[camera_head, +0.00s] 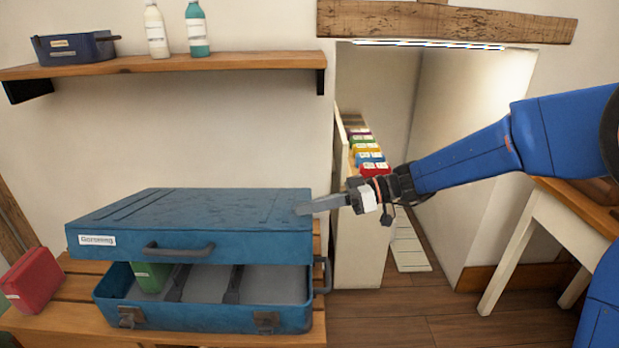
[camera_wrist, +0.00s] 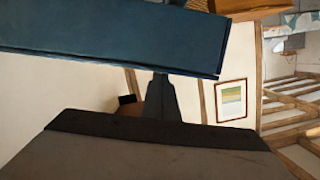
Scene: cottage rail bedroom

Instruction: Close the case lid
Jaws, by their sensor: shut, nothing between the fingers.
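The blue case (camera_head: 210,318) stands on a slatted wooden bench, its front latches facing the camera. Its lid (camera_head: 200,212) is partly lowered over the base, with a clear gap at the front; a handle and a white label are on the lid's front side. Inside I see a green item and dark dividers. My gripper (camera_head: 302,209) is shut and empty, its tip at the right end of the lid's top; whether it touches cannot be told. In the wrist view the lid (camera_wrist: 110,40) fills the upper left, beside the shut fingers (camera_wrist: 160,82).
A red box (camera_head: 32,280) lies on the bench (camera_head: 72,322) left of the case. A wall shelf (camera_head: 170,65) with two bottles and a dark bin hangs above. Right of the case is a white partition by a doorway, and a white-legged table (camera_head: 520,235).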

